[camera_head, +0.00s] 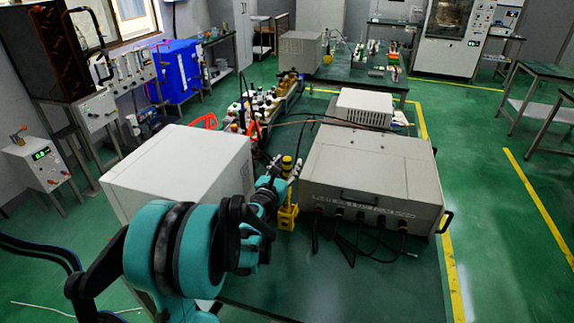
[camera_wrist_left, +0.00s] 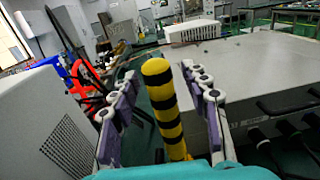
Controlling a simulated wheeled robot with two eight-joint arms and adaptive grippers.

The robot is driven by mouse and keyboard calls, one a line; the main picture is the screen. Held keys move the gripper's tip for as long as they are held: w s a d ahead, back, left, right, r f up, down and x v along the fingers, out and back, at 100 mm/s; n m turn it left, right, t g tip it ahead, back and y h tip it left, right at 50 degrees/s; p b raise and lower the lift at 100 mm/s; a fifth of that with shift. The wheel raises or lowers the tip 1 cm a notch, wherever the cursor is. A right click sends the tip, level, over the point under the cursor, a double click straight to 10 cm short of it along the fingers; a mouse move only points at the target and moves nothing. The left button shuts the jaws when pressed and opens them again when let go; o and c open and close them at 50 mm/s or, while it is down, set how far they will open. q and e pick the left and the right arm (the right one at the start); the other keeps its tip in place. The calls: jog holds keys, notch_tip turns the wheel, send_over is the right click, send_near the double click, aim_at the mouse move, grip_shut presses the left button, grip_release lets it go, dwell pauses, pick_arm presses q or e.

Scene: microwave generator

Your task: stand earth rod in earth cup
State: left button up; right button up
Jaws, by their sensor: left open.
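The earth rod (camera_head: 287,163) is yellow with black bands and stands roughly upright between the white case and the grey instrument. In the left wrist view the rod (camera_wrist_left: 162,100) rises between the two fingers of my left gripper (camera_wrist_left: 158,72), with gaps at its sides. My left gripper (camera_head: 286,175) is open around the rod's upper part in the head view. A yellow holder, seemingly the earth cup (camera_head: 287,216), stands directly below it. The fingers hide the rod's middle, so I cannot tell how its lower end sits in the cup. My right gripper is not in view.
The white case (camera_head: 180,165) is close on the left and the large grey instrument (camera_head: 370,175) close on the right, leaving a narrow gap. Black cables (camera_head: 345,240) hang at the instrument's front. Red clips (camera_head: 205,121) and bottles lie behind.

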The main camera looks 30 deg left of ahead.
pick_arm(q)
jog(key=s+d, duration=0.2)
jog(key=s, duration=1)
jog(key=shift+w, duration=0.1)
jog(key=s+d+f+m+g+h, duration=0.2)
jog(key=d+m+g+h, duration=0.1)
jog(key=d+m, duration=0.65)
jog(key=s+d+f+m+g+h, duration=0.1)
jog(key=s+d+m+g+h, duration=0.15)
jog(key=d+m, duration=0.75)
jog(key=s+f+m+g+y, duration=0.1)
jog(key=s+f+m+g, duration=0.1)
jog(key=s+m, duration=0.4)
jog(key=s+f+m+g+y, duration=0.1)
jog(key=s+f+m+g, duration=0.2)
jog(key=m, duration=0.9)
jog(key=s, duration=0.3)
jog(key=shift+s+f, duration=0.25)
jog(key=shift+s, duration=0.05)
